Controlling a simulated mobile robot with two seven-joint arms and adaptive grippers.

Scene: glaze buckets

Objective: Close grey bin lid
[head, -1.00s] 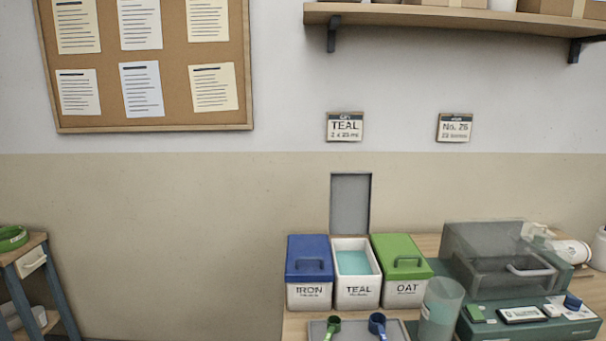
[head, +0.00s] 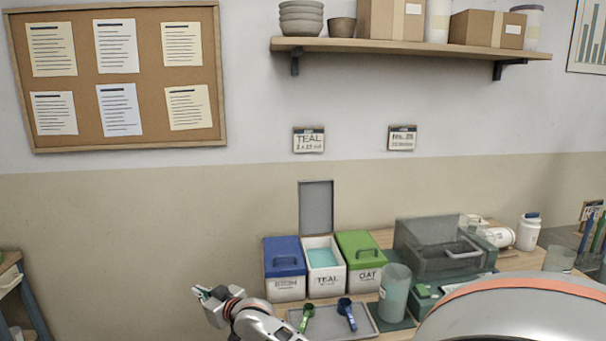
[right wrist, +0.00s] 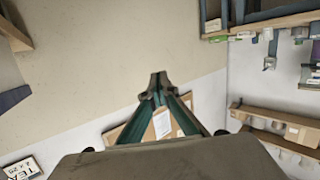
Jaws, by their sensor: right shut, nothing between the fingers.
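The grey lid (head: 316,208) stands upright and open at the back of the white TEAL bin (head: 326,282), whose teal contents show. The bin sits between the blue-lidded IRON bin (head: 285,287) and the green-lidded OAT bin (head: 365,279), both closed. My right gripper (head: 197,292) is left of the bins, apart from them, and points left. In the right wrist view its fingertips (right wrist: 157,88) meet with nothing between them. The lid is not clear in that view. My left gripper is not in view.
A grey tray (head: 375,325) with a green scoop (head: 307,315) and a blue scoop (head: 347,313) lies in front of the bins. A clear cup (head: 395,292) and a grey see-through box (head: 436,247) stand to the right. My arm fills the lower right.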

